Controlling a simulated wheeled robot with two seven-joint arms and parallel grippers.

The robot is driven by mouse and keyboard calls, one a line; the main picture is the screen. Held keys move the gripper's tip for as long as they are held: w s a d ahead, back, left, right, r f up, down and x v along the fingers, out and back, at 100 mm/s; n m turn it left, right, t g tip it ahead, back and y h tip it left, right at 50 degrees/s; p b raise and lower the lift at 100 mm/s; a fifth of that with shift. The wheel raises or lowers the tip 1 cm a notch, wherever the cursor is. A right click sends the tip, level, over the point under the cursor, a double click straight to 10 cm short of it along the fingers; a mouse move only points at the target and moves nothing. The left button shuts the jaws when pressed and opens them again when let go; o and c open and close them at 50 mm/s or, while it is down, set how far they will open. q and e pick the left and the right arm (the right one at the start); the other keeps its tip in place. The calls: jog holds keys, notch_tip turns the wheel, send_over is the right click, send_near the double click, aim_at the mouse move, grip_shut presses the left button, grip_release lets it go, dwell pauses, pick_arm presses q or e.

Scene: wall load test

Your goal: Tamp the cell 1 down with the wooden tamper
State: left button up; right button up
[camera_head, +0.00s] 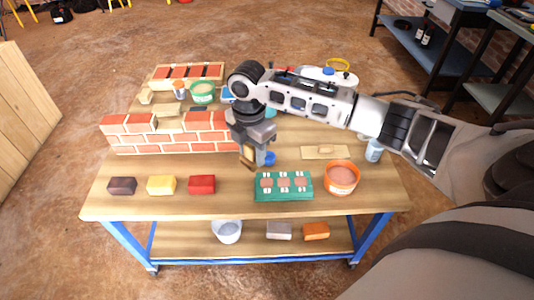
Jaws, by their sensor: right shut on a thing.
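My right gripper (248,156) hangs over the middle of the table, near the right end of the brick wall. It is shut on a light wooden piece, which appears to be the wooden tamper (247,158); the fingers hide most of it. A green tray (262,196) with several pinkish cells and white marks lies at the front, to the right of and below the gripper. The gripper is apart from this tray. I cannot tell which cell is cell 1. My left gripper is out of view.
The brick wall (170,143) stands at the left. Dark, yellow (161,185) and red (201,184) blocks lie in front of it. An orange tub (341,178) stands right of the green tray, with a wooden board (326,152) behind. A green bucket (203,92) stands at the back.

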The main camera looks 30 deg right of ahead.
jog(key=d+f+n+b, duration=0.1)
jog(key=f+n, duration=0.2)
jog(key=d+f+n+b, duration=0.2)
jog(key=f+n, duration=0.1)
jog(key=f, duration=0.1)
jog(key=d+f+n+b, duration=0.1)
jog(key=f+n, duration=0.2)
jog(key=shift+w+d+f+n, duration=0.25)
jog(key=shift+w+d+n, duration=0.1)
jog(key=shift+d+n, duration=0.05)
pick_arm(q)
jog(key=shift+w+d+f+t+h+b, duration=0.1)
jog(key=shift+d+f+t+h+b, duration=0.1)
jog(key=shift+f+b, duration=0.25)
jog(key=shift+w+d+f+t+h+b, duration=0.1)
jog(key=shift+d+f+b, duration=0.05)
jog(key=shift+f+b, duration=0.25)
pick_arm(e)
jog(key=shift+f, duration=0.6)
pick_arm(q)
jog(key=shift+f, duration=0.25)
pick_arm(e)
jog(key=shift+f, duration=0.5)
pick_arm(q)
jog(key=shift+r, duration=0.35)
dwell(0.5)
